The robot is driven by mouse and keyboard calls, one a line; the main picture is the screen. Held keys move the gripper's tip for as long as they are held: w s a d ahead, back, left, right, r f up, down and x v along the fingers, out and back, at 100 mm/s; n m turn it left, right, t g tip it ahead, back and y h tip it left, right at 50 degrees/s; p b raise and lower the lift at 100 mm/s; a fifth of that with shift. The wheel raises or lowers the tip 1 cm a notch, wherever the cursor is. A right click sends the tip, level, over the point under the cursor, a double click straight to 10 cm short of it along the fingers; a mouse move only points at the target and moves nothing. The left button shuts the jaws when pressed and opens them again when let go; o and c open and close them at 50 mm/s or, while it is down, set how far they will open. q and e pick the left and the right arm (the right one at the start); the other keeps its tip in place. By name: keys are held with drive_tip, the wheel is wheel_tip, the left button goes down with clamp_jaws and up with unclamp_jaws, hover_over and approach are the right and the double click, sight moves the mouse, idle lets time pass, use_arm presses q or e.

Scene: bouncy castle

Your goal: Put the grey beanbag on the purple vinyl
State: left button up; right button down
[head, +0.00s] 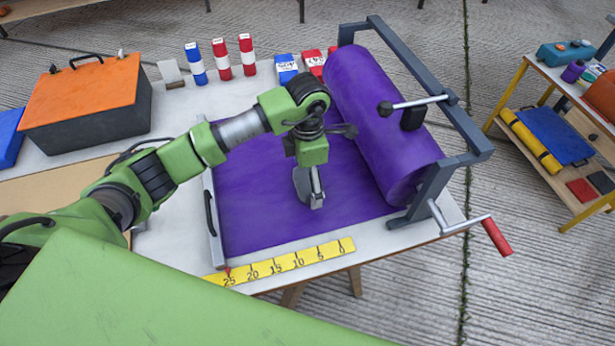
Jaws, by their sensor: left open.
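The purple vinyl (255,215) lies flat across the middle of the worktable and runs up to a thick purple roll (378,115) in a dark grey frame. My left gripper (309,203) points down over the vinyl, just left of the roll. It is open. I cannot tell whether its tips touch the vinyl. Pale grey surfaces show at the fingers. I cannot tell whether they are only the fingers or partly the grey beanbag. I cannot make out the beanbag for sure anywhere else. My right gripper is not in view.
A yellow ruler strip (285,262) runs along the table's front edge. A crank with a red handle (497,237) sticks out at right. An orange-topped box (80,95) and several striped blocks stand behind. A shelf (570,130) holds other goods at far right.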

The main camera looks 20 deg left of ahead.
use_arm(q)
drive_tip(key=shift+r, duration=0.55)
wheel_tip(320, 180, up, 11)
drive_tip(key=b, duration=0.1)
drive_tip(key=shift+r, duration=0.2)
